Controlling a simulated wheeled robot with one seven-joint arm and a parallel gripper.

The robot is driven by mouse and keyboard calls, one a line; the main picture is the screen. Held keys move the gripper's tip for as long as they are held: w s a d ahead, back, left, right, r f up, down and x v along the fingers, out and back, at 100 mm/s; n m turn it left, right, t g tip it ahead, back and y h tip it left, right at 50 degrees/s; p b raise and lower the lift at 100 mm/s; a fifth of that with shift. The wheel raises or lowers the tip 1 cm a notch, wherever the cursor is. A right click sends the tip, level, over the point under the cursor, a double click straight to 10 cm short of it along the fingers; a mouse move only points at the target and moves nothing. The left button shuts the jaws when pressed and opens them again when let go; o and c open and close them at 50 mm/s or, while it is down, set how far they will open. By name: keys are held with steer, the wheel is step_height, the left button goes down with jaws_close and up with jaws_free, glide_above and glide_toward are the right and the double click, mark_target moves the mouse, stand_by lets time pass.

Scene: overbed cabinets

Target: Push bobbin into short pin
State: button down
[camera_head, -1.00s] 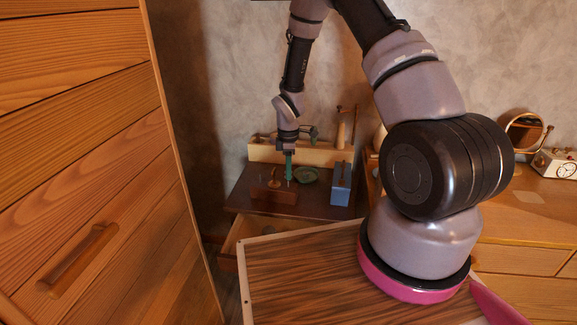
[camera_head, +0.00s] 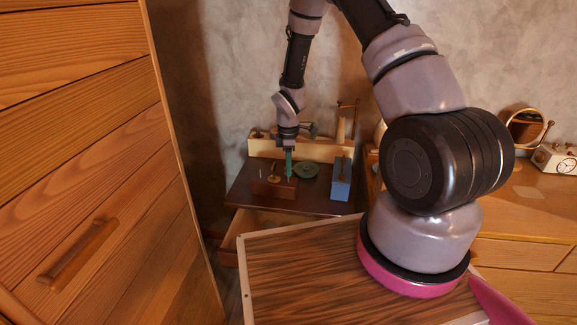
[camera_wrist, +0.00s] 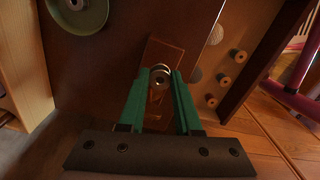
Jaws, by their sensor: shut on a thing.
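My gripper (camera_head: 288,165) points down over a dark brown table top, at the right part of a small reddish-brown wooden block (camera_head: 272,189). In the wrist view its green fingers (camera_wrist: 161,78) close on a small round grey bobbin (camera_wrist: 161,75). The block also shows in the wrist view (camera_wrist: 161,52), directly behind the bobbin and fingers. Thin upright pins stand at the block in the head view, with a tan round piece (camera_head: 273,178) near its middle. The fingers partly hide the short pin, and I cannot tell how far the bobbin is on it.
A green dish (camera_head: 306,171) lies just right of the block; it also shows in the wrist view (camera_wrist: 76,14). A blue box (camera_head: 340,180) stands farther right. A pale wooden rail (camera_head: 320,152) runs along the back. An open drawer (camera_head: 246,221) is below the table.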

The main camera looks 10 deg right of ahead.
steer(key=shift+f, duration=1.75)
steer(key=c, duration=0.5)
jaws_free()
step_height(320, 180, up, 11)
steer(key=shift+f, duration=0.1)
